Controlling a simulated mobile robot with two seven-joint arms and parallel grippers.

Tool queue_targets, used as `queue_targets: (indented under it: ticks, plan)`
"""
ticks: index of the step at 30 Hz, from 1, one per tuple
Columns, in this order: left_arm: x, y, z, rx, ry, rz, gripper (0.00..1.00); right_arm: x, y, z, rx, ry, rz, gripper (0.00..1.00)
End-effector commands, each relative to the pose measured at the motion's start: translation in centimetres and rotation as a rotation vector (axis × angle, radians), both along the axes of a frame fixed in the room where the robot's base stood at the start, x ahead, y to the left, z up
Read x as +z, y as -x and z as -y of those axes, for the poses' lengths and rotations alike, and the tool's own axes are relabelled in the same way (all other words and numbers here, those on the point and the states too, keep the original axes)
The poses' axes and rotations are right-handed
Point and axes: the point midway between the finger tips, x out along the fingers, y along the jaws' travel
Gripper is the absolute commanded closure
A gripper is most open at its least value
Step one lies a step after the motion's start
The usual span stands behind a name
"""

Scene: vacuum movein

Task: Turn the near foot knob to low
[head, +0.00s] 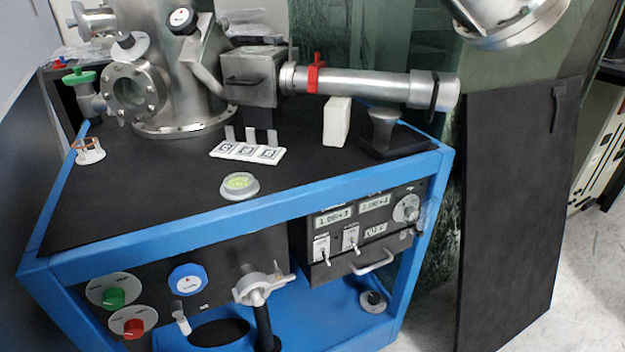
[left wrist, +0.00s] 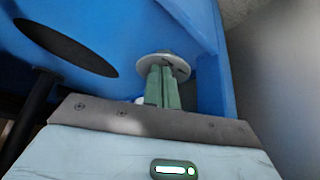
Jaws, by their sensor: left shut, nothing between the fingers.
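A grey round foot knob (head: 372,301) sits low on the blue frame's lower deck, near its right corner in the head view. In the left wrist view a pale grey disc (left wrist: 178,64), apparently a foot knob, sits against the blue frame. My left gripper (left wrist: 162,72) is shut and empty, with its green fingers pointing at this disc and covering part of it. I cannot tell whether the fingertips touch it. My left gripper does not show in the head view, and neither view shows my right gripper. No low mark is readable on the knob.
The blue frame (head: 330,187) carries a metal vacuum chamber (head: 175,60) and a round bubble level (head: 239,185). A black oval opening (left wrist: 65,47) lies left of my fingers. The front has a green knob (head: 113,297), a red knob (head: 134,328) and a blue dial (head: 187,280).

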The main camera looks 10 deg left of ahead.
Motion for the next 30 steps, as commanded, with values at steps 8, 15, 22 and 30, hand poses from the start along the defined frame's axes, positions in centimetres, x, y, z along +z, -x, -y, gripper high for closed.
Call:
queue_targets:
  ticks: [8,15,22,30]
  plan:
    - [0.1,0.2,0.7,0.002,0.0,0.001,1.0,0.2,0.6,0.0,0.0,-0.001,-0.01,0.64]
    - [0.6,0.2,0.7,0.001,0.001,0.002,1.0,0.6,0.4,0.0,0.0,0.0,-0.005,0.64]
    - [3.0,0.2,0.7,0.001,0.001,0.002,1.0,2.4,-0.3,0.0,0.0,0.001,0.018,0.64]
    - [5.7,0.2,0.7,0.002,0.001,0.002,1.0,4.7,-1.2,0.0,0.0,0.001,0.047,0.64]
